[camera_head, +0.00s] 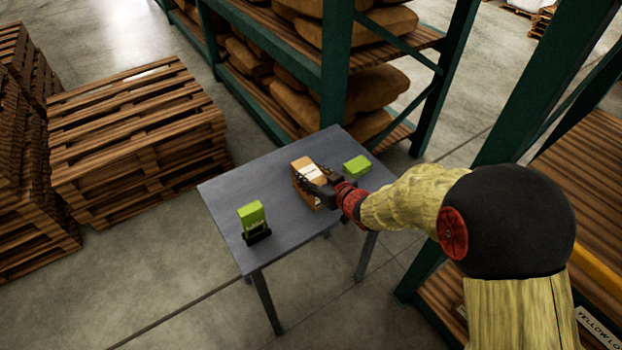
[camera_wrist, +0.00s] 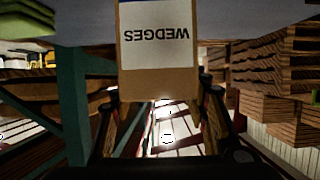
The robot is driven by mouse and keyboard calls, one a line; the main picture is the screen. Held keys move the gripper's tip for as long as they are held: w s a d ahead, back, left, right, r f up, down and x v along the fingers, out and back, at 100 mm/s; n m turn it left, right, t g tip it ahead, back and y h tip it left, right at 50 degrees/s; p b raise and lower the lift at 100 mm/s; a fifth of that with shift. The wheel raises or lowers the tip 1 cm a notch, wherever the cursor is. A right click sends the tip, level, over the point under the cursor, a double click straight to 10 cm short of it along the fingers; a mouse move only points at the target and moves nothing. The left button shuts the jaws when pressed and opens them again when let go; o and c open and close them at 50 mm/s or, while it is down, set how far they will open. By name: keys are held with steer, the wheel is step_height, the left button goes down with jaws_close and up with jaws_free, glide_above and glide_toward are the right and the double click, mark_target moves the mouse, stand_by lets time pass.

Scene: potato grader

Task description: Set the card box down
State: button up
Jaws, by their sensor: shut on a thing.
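The card box (camera_head: 303,166), brown with a white label, is over the middle of the grey table (camera_head: 225,192). In the wrist view the card box (camera_wrist: 158,83) shows its label upside down, reading "WEDGES". My gripper (camera_head: 322,190) is shut on the card box, with a dark finger on each side of it. The fingers also show at the sides in the wrist view (camera_wrist: 160,95). The box looks upright and close to the tabletop. I cannot tell whether its base touches the table, as the gripper partly hides it.
Racks with brown sacks (camera_head: 370,86) stand behind, and pallets (camera_head: 140,130) at left.

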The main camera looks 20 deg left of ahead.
steer(key=shift+f, duration=0.55)
steer(key=shift+f, duration=0.1)
steer(key=o, duration=1.3)
steer(key=shift+o, duration=0.2)
steer(key=shift+s+d+r, duration=0.15)
steer(key=shift+d+r, duration=0.1)
steer(key=shift+d, duration=0.05)
steer(key=p+v, duration=0.2)
steer(key=v, duration=0.9)
steer(key=shift+s+p, duration=0.2)
steer(key=shift+p, duration=0.15)
